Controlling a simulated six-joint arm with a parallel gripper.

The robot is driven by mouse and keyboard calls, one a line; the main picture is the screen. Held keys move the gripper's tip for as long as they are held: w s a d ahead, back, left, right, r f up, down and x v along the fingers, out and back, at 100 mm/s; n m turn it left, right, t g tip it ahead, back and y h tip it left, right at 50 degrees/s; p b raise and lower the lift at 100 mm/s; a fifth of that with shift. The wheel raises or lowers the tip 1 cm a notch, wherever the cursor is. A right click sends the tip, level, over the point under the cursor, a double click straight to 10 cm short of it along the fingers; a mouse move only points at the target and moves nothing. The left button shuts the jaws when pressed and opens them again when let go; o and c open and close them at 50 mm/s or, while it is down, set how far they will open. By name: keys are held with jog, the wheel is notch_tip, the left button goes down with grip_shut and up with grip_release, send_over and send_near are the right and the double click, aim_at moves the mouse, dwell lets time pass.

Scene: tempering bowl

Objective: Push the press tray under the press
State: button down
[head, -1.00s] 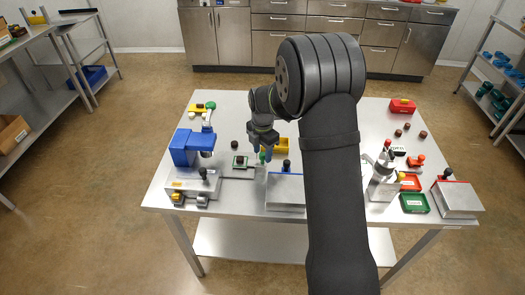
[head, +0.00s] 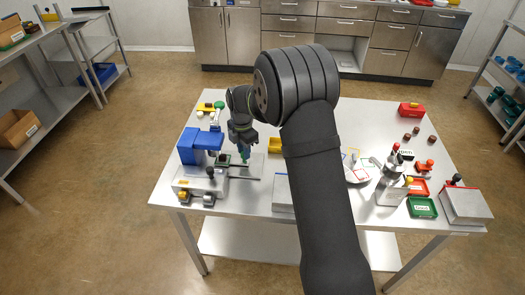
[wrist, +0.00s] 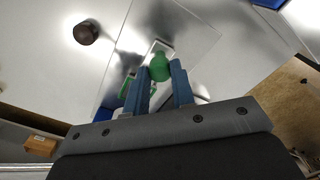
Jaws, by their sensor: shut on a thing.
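The press tray (head: 223,159) is a small pale tray with a dark and green piece on it, just right of the blue press (head: 197,146). Its near side overlaps the press's right edge in the head view; I cannot tell how far under it is. My gripper (head: 244,153) is shut on a green knob (wrist: 160,68) at the tray's right end. In the wrist view, both blue fingertips stand on either side of the knob, with a pale, green-edged part of the tray (wrist: 128,83) beyond them. The tray's far part is hidden by the fingers.
A grey plate (head: 250,172) lies on the steel table right of the press. A dark round piece (wrist: 86,32) lies on the table in the wrist view. A yellow block (head: 274,145) stands right of my gripper. A metal box with a black knob (head: 211,173) stands in front.

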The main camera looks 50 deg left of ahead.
aim_at(236, 161)
jog(key=shift+s+a, duration=1.15)
jog(key=c, duration=1.2)
grip_release()
jog(key=shift+r, duration=0.3)
notch_tip(236, 161, up, 17)
jog(key=shift+f, duration=0.15)
